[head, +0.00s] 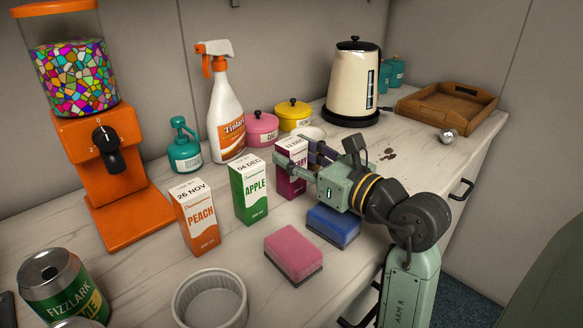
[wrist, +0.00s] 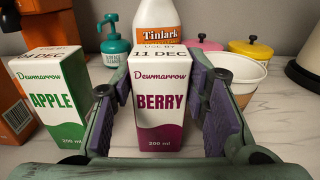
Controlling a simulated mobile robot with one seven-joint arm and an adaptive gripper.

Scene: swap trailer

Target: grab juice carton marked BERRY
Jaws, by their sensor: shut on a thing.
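The juice carton marked BERRY (wrist: 158,103), white above and purple below, stands upright between the purple pads of my gripper (wrist: 162,88) in the wrist view. My gripper is shut on it. In the head view the carton (head: 290,187) is partly hidden behind the fingers. The APPLE carton (head: 249,191), white and green, stands to its left, and also shows in the wrist view (wrist: 50,103). The PEACH carton (head: 196,215), white and orange, stands further left.
A pink sponge (head: 292,252) and a blue sponge (head: 333,226) lie on the counter in front. A Tinlark spray bottle (head: 227,110), a teal pump bottle (head: 186,150) and pink and yellow pots stand behind. A white ramekin (head: 210,300) is near the front edge.

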